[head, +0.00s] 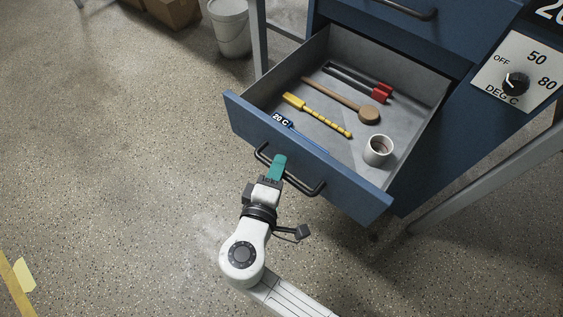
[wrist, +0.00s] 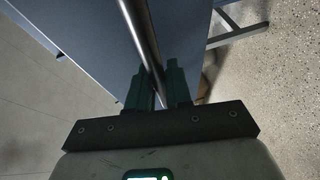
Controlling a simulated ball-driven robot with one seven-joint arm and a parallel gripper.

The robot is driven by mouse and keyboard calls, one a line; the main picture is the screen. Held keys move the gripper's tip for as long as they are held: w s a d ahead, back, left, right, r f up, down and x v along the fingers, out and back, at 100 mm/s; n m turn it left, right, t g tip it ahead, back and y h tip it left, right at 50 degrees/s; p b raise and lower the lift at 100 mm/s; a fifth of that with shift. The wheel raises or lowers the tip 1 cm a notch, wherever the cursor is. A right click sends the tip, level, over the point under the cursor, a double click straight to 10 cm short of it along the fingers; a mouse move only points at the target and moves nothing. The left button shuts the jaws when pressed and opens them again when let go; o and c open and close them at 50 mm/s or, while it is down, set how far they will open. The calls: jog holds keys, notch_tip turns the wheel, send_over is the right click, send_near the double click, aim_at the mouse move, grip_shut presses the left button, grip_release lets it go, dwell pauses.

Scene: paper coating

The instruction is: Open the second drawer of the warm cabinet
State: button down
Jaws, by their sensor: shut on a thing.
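The warm cabinet (head: 455,130) is blue and stands at the upper right of the head view. One of its drawers (head: 370,196) is pulled well out, with a dark bar handle (head: 305,190) on its front. My gripper (head: 278,166) has green fingers and is shut on this handle. In the wrist view the handle bar (wrist: 140,35) runs between the two fingers of my gripper (wrist: 160,85). Another drawer (head: 385,28) with its own dark handle (head: 405,10) is above the open one and looks closed.
Inside the open drawer lie a yellow tool (head: 318,115), a wooden-handled tool (head: 340,98), red-tipped tongs (head: 360,83) and a white cup (head: 378,150). A temperature dial (head: 515,83) is at right. A white bucket (head: 230,27) and brown boxes (head: 172,10) stand behind. Floor at left is clear.

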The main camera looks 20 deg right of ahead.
jog(key=shift+f, duration=0.1)
jog(key=c, duration=1.4)
grip_release()
jog(key=p+v, duration=0.1)
jog(key=v, duration=0.9)
jog(key=shift+s+a+p, duration=0.15)
jog(key=shift+s+p, duration=0.2)
jog(key=shift+s, duration=0.1)
